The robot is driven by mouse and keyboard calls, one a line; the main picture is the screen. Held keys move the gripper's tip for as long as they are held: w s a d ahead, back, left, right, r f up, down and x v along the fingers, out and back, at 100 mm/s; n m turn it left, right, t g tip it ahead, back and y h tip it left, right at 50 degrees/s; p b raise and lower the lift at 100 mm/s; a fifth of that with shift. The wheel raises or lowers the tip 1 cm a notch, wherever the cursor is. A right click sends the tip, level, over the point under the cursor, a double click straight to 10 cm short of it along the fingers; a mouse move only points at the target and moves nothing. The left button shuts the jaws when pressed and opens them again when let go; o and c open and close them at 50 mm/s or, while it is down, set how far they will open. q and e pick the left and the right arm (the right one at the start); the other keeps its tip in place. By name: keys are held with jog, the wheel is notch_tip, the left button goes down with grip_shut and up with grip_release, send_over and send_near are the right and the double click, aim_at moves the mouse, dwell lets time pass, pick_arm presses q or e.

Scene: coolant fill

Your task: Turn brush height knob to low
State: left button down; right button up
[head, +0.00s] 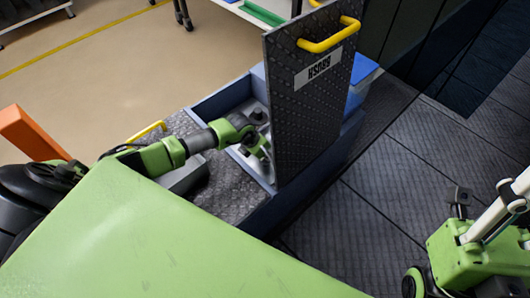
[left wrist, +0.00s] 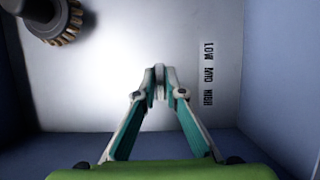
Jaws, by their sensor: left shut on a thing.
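My left gripper (head: 262,150) reaches down into the open brush compartment (head: 222,100). In the left wrist view its fingertips (left wrist: 160,76) are together, shut on the small brush height knob. The fingers hide nearly all of the knob, so its pointing direction cannot be told. A label (left wrist: 208,74) to the right of the fingertips reads LOW, MID, HIGH from top to bottom. My right arm shows at the lower right of the head view; its fingertips cannot be made out.
The compartment's lid (head: 308,110), marked BRUSH and with a yellow handle (head: 330,36), stands upright just right of my left gripper. A dark round part with a brass-toned toothed rim (left wrist: 58,22) sits at the upper left inside. Blue walls (left wrist: 285,70) enclose the space.

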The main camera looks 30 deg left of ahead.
pick_arm(q)
jog(key=c, duration=2.1)
grip_release()
jog(key=v, duration=1.2)
